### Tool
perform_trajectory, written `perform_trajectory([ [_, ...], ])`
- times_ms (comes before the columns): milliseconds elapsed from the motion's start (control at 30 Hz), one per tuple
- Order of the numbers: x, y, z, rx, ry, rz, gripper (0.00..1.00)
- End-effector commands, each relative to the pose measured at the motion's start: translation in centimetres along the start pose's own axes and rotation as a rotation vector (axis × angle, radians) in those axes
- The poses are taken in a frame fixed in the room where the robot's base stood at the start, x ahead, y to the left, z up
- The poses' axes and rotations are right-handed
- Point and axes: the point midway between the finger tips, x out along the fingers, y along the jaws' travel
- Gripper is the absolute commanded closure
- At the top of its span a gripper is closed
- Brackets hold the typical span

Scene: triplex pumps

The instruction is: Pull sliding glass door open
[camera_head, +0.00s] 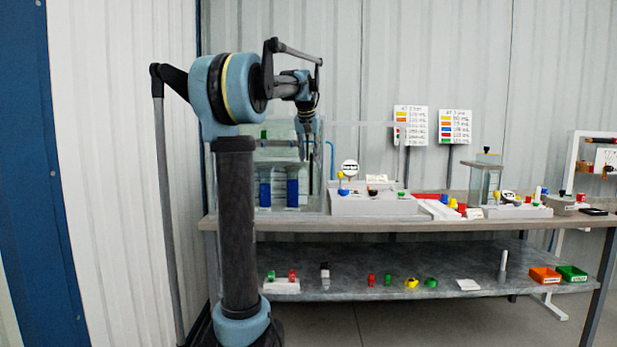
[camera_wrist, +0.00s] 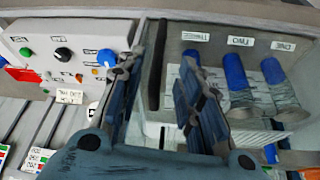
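The glass case (camera_head: 318,175) stands at the left end of the bench, partly hidden by my arm; its clear panes are hard to tell apart. In the wrist view, a dark upright bar (camera_wrist: 155,65) runs along the left side of the case opening, and I cannot tell for sure whether it is the door's handle or edge. My gripper (camera_wrist: 161,66) is open, with one finger on each side of this bar in the picture. I cannot tell whether they touch it. My gripper also shows in the head view (camera_head: 306,130), pointing down at the case.
Blue-capped bottles (camera_wrist: 239,85) stand inside the case. A grey control box (camera_head: 372,204) with knobs is close to its right. Small coloured parts lie on the lower shelf (camera_head: 340,258). Another glass container (camera_head: 484,182) stands farther right on the bench.

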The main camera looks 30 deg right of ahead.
Motion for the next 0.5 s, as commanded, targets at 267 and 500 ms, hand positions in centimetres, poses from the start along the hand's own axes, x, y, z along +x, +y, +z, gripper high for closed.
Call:
perform_trajectory([
  [267,5.0,0.0,0.0,0.0,0.0,0.0,0.67],
  [500,8.2,0.0,0.0,0.0,0.0,0.0,0.67],
])
